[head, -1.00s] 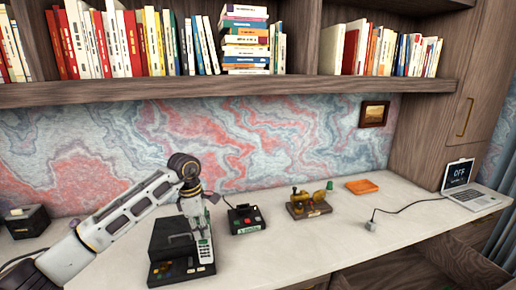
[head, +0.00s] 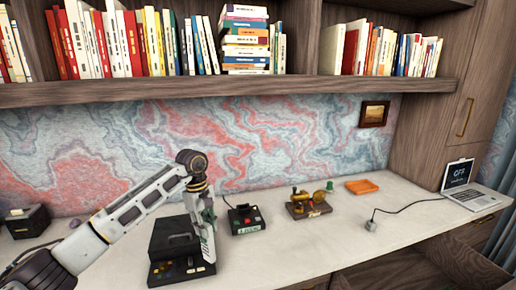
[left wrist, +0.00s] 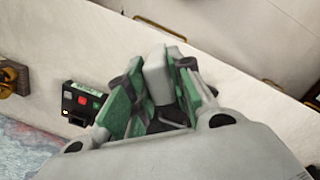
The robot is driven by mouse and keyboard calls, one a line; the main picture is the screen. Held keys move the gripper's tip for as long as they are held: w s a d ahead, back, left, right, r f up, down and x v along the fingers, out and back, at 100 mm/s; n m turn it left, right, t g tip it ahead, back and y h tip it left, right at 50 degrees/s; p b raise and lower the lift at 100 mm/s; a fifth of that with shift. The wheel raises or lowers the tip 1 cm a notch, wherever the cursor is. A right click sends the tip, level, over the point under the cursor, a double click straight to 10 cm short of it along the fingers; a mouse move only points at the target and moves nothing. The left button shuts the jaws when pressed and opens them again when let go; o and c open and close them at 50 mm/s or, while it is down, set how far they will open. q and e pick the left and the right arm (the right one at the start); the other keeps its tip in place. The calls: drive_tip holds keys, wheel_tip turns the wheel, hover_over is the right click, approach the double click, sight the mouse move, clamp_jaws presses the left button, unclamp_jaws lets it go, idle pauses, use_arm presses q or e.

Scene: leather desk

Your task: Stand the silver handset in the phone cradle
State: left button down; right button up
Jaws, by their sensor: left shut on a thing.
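The silver handset (head: 208,250) hangs roughly upright below my left gripper (head: 207,226), its narrow side toward the head camera. In the left wrist view its pale grey end (left wrist: 157,76) sits between the green finger pads of my left gripper (left wrist: 155,100), which is shut on it. A black desk unit with a button panel (head: 170,273) lies just left of the handset. I cannot tell whether this unit is the phone cradle, or whether the handset's lower end touches it or the desk. My right gripper is not in view.
A small black box with red and green buttons (head: 246,229) stands right of the handset; it also shows in the left wrist view (left wrist: 80,102). Farther right are a brass device (head: 310,207), an orange pad (head: 362,187) and a laptop (head: 470,196). The shelf edge (head: 230,92) overhangs the desk.

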sight(206, 254)
use_arm(q)
drive_tip(key=m, duration=0.1)
drive_tip(key=d+m, duration=0.1)
drive_tip(key=m, duration=0.1)
drive_tip(key=shift+r+m, duration=0.1)
drive_tip(key=shift+m, duration=0.2)
drive_tip(key=m, duration=0.2)
drive_tip(key=shift+s+d+m+y, duration=0.2)
drive_tip(key=shift+d+m+y, duration=0.1)
drive_tip(key=shift+d, duration=0.05)
drive_tip(key=shift+s+d+f+m+g, duration=0.1)
drive_tip(key=shift+s+f+m+g, duration=0.15)
drive_tip(key=shift+m, duration=0.55)
drive_tip(key=shift+s+f+m, duration=0.3)
drive_tip(key=shift+f+m, duration=0.2)
drive_tip(key=shift+m, duration=0.3)
drive_tip(key=s+a+f+m, duration=0.1)
drive_tip(key=s+a+f, duration=0.2)
drive_tip(key=s+f, duration=0.2)
drive_tip(key=s+a+f+b, duration=0.1)
drive_tip(key=s+a+f, duration=0.2)
drive_tip(key=f, duration=0.9)
drive_tip(key=shift+s+a+f+m+y, duration=0.3)
drive_tip(key=shift+s+a+m, duration=0.1)
drive_tip(key=shift+s, duration=1.4)
